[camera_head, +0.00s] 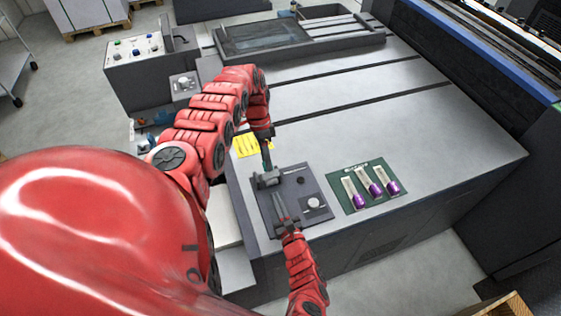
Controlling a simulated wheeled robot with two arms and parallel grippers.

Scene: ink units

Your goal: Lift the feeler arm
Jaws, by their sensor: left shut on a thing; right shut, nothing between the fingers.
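A dark grey instrument plate (322,214) lies on the near left corner of the grey machine top. It carries a small grey feeler arm block (269,180) at its upper left and a round silver knob (314,203) at its lower right. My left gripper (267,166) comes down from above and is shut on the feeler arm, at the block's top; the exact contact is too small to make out. My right gripper (280,199) is shut and empty, over the plate's lower left, below the feeler arm. Its fingers hide part of the plate.
A green mat (348,202) with several purple-filled vials (371,182) lies right of the plate. A yellow label (246,145) is beside my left arm. A control box (140,47) and a framed dark panel (262,37) stand farther back. The machine top between is clear.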

